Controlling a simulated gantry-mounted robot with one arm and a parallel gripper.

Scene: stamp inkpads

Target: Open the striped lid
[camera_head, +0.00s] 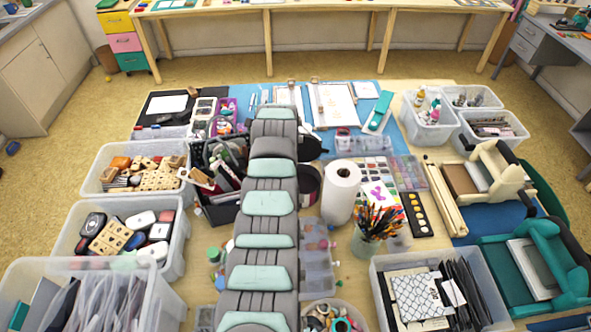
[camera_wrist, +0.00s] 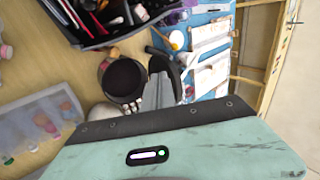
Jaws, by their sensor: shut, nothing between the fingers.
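I cannot make out a striped lid in either view; my arm covers the middle of the table in the head view. My gripper (camera_wrist: 163,72) shows in the wrist view as dark fingers, shut and empty. It is above the table, beside a dark round cup (camera_wrist: 123,80). Small stamp-pad-like items (camera_head: 343,139) lie on the blue mat, right of my arm in the head view. More small cases (camera_head: 204,108) lie left of my arm. Whether any of these has stripes is too small to tell.
A paper towel roll (camera_head: 341,192) and a jar of pencils (camera_head: 368,240) stand right of my arm. A black organizer (camera_head: 222,212) stands left of it. Clear bins line both sides, one with wooden stamps (camera_head: 158,180). White papers (camera_head: 338,103) lie on the far mat.

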